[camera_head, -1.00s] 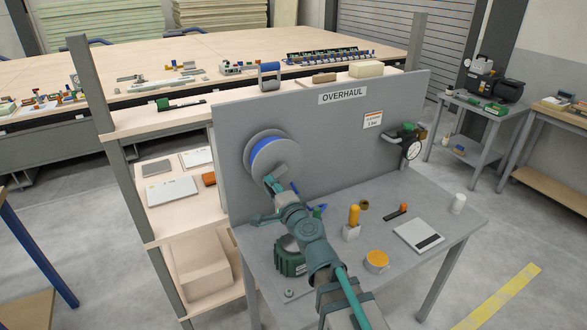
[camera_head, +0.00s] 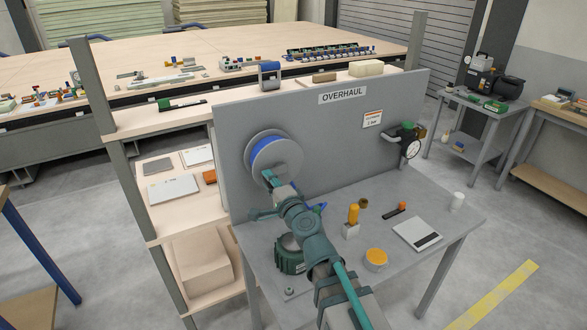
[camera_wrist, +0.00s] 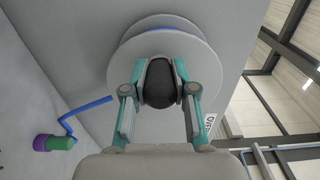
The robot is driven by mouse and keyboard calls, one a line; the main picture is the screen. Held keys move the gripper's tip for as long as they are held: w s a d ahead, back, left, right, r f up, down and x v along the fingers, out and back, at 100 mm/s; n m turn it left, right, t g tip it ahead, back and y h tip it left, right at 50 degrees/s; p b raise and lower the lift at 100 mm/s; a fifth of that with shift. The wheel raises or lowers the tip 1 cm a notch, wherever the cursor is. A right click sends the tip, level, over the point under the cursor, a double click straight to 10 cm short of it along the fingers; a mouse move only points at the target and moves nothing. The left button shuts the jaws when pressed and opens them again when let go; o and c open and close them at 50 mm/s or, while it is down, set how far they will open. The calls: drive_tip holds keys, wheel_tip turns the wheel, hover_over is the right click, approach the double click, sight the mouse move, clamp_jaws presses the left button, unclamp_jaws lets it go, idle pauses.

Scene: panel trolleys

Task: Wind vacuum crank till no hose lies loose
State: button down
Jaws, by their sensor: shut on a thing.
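The hose reel (camera_head: 276,157) is a grey drum with blue hose on it, mounted on the left of the upright OVERHAUL panel. My gripper (camera_head: 269,179) is at the reel's lower front. In the wrist view my gripper (camera_wrist: 160,75) is shut on the dark crank knob (camera_wrist: 159,92), with the round grey reel face (camera_wrist: 207,75) behind it. A length of blue hose (camera_wrist: 94,106) runs off the reel to a green and purple fitting (camera_wrist: 58,143). In the head view my arm hides the knob and most of that length; a blue bit (camera_head: 321,207) shows beside it.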

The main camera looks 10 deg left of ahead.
drive_tip(key=shift+d+r, duration=0.15)
drive_tip(key=shift+r, duration=0.15)
drive_tip(key=shift+w+d+r+p, duration=0.1)
drive_tip(key=shift+r+p, duration=0.35)
drive_tip(key=shift+r, duration=0.1)
drive_tip(key=shift+r, duration=0.1)
drive_tip(key=shift+w+d+r+p, duration=0.1)
drive_tip(key=shift+r+p, duration=0.2)
drive_tip(key=shift+d+r, duration=0.1)
drive_tip(key=shift+r, duration=0.05)
drive_tip(key=shift+w+d+r+p, duration=0.2)
drive_tip(key=shift+r+p, duration=0.15)
drive_tip(key=shift+r, duration=0.1)
